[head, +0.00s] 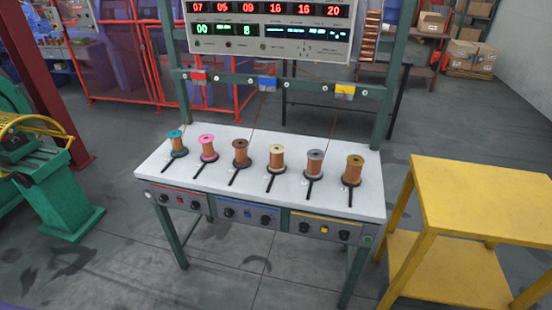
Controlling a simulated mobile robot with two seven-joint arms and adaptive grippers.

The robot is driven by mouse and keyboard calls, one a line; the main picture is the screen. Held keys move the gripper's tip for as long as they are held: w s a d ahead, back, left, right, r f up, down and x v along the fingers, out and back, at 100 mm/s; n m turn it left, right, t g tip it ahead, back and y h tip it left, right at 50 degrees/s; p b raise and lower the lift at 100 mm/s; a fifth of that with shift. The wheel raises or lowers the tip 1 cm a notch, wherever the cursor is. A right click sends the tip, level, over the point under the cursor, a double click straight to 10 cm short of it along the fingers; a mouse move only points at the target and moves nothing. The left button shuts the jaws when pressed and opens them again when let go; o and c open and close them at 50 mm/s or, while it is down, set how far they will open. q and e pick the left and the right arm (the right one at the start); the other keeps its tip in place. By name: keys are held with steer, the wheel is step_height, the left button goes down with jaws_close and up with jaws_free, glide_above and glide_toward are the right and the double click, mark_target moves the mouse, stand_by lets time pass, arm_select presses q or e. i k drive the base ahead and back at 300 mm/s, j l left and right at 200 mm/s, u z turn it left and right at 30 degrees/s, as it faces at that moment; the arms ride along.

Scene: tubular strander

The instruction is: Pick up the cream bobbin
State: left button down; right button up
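The cream bobbin (277,159) stands upright on the white bench top (232,189), wound with copper-coloured wire and with a pale cream top flange. It sits on a dark round base with a short black bar pointing towards the front edge. A brown bobbin (240,153) stands to its left and a grey bobbin (314,163) to its right. Neither of my grippers shows in the head view.
Teal (176,143), pink (207,147) and olive-yellow (354,170) bobbins share the row. A display panel (270,28) hangs above the bench on green posts. A yellow table (480,195) stands at the right, green machinery (55,190) at the left. Grey floor in front is clear.

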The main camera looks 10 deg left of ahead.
mark_target(277, 151)
steer(key=z, duration=0.6)
steer(key=j+z, duration=0.85)
steer(key=j, duration=0.2)
steer(key=k+j+z, duration=0.1)
steer(key=j, duration=0.25)
steer(key=k+j, duration=0.1)
steer(key=j, duration=0.25)
steer(key=k+j+z, duration=0.15)
steer(key=j, duration=0.2)
